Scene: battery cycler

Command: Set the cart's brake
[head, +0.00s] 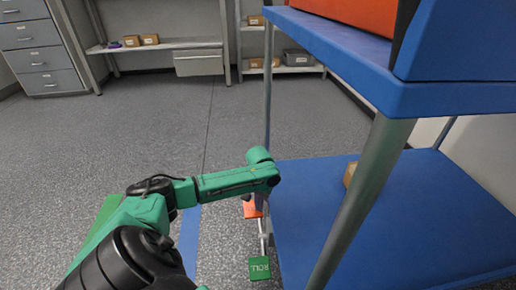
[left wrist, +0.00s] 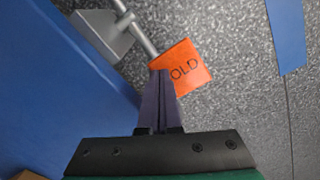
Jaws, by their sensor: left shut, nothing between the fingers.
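The blue cart's lower shelf (head: 400,215) fills the right of the head view. At its left edge a metal bar carries an orange pedal (head: 252,209) and a green pedal marked ROLL (head: 260,268). In the left wrist view the orange pedal (left wrist: 184,68) shows the letters OLD; my fingers cover its left part. My left gripper (left wrist: 161,75) is shut and empty, its tips over that pedal's edge; I cannot tell if they touch. In the head view the wrist hides most of the gripper, just above the orange pedal. My right gripper is not in view.
A cart post (head: 362,200) and the upper shelf (head: 440,95) with an orange object stand to the right of my left arm. A small box (head: 349,174) sits on the lower shelf. Open grey floor (head: 130,120) lies to the left, with shelving and drawers at the back.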

